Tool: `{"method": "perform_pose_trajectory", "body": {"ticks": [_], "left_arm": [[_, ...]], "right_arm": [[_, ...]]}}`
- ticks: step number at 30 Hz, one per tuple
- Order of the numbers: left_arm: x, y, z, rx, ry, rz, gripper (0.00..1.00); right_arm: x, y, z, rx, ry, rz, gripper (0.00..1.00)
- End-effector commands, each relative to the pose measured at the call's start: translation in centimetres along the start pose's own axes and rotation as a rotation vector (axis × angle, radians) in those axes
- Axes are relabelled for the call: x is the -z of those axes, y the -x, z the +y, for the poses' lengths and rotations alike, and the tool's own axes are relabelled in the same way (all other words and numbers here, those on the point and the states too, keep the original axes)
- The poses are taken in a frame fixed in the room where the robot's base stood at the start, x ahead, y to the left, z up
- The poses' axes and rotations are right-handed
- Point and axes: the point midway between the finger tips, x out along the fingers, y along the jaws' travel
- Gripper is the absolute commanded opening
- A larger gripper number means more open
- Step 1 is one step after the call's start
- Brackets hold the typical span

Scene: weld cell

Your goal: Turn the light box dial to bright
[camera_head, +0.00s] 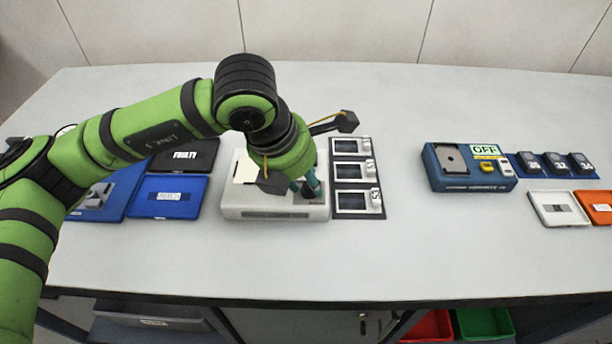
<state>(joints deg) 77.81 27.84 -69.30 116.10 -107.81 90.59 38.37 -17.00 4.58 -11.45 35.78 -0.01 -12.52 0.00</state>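A white box (262,207), which looks like the light box, stands left of the middle of the table, with a pale panel (243,170) on its top. My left gripper (308,190) reaches down from above over the right part of this box. Its teal fingertips are low, at or just above the top face near the front right corner. The dial cannot be made out; the gripper and wrist cover that part of the box. I cannot tell whether the fingers are open or shut on something. My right gripper is not in view.
A dark rack with several small white-framed units (352,172) stands close on the box's right. Blue cases (168,197) lie to its left. A blue device (465,170) with an OFF sign is farther right. The table between rack and device is clear.

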Motion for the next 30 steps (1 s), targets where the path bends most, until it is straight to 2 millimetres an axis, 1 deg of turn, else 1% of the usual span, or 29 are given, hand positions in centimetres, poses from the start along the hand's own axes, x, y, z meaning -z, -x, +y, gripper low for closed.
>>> {"method": "perform_pose_trajectory", "body": {"ticks": [4, 12, 14, 15, 23, 26, 30], "left_arm": [[0.0, -1.0, 0.0, 0.001, 0.0, 0.0, 0.34], [0.0, -1.2, 0.0, 0.0, -0.001, -0.001, 0.34], [0.0, -1.2, 0.0, 0.0, -0.001, -0.001, 0.1], [0.0, -1.2, 0.0, 0.0, -0.001, -0.001, 0.0], [-0.1, -1.2, 0.0, 0.004, -0.006, -0.004, 0.0], [0.0, -1.3, 0.0, 0.011, -0.022, -0.005, 0.0], [0.0, -1.4, 0.0, 0.031, -0.071, -0.006, 0.0]], "right_arm": [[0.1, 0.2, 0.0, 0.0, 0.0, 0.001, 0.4], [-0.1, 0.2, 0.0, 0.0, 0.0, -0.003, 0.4], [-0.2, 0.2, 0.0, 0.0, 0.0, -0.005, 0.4], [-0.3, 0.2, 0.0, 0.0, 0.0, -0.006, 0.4], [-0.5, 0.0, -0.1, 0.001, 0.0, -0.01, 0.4], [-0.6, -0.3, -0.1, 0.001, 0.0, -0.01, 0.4], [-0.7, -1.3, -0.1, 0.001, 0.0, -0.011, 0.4]]}}
